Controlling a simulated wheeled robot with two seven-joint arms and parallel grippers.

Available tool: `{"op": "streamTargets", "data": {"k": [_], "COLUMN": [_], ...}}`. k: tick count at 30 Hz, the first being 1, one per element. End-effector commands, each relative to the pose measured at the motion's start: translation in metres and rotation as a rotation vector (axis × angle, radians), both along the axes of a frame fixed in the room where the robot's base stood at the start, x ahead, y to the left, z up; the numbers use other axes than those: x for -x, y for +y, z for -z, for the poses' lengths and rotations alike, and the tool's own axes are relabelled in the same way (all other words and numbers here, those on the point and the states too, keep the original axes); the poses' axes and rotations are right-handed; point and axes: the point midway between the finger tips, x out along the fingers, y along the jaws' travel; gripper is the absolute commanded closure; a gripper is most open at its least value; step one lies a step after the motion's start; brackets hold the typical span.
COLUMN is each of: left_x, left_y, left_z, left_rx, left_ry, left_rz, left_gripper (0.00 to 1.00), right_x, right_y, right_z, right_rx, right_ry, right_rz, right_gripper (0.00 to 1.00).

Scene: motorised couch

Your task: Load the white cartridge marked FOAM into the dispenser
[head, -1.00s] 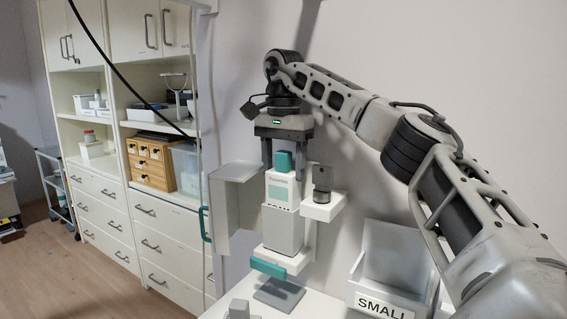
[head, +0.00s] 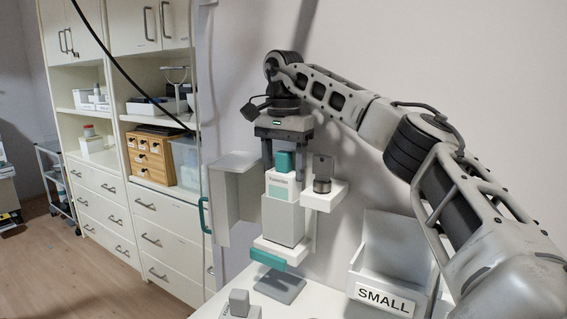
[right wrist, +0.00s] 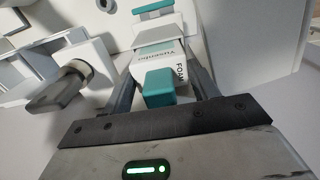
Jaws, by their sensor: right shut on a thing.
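The white FOAM cartridge (head: 280,187) has a teal top block and shows black lettering in the right wrist view (right wrist: 178,68). My right gripper (head: 284,160) points down, shut on the cartridge's upper part, with a finger on each side. The cartridge is upright at the wall dispenser, directly above a grey block (head: 283,222). I cannot tell whether that block belongs to the cartridge or the dispenser. The dispenser has a white lower ledge (head: 292,250), a teal bar (head: 268,260) at its front, and a pale cover (head: 236,178) swung out to the left. My left gripper is out of view.
A small white shelf with a metal cylinder (head: 322,172) is close right of the cartridge. A white bin marked SMALL (head: 385,298) stands on the counter at right. A grey object (head: 239,303) sits at the front. Cabinets (head: 150,225) line the left.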

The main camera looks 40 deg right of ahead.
Motion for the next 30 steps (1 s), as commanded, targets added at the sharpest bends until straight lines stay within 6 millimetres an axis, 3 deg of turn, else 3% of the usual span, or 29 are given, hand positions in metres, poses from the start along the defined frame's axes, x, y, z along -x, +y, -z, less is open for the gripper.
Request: {"op": "streamTargets", "data": {"k": [1,30], "left_x": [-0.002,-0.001], "left_y": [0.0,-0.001], "left_z": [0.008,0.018], "left_rx": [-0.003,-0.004], "left_ry": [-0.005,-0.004], "left_rz": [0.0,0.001], "left_gripper": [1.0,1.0], "right_x": [0.0,0.0], "right_y": [0.0,0.0], "right_z": [0.003,0.024], "right_rx": [-0.001,-0.001], "right_ry": [-0.003,-0.002], "right_rz": [0.0,-0.001], "right_gripper": [1.0,1.0]}}
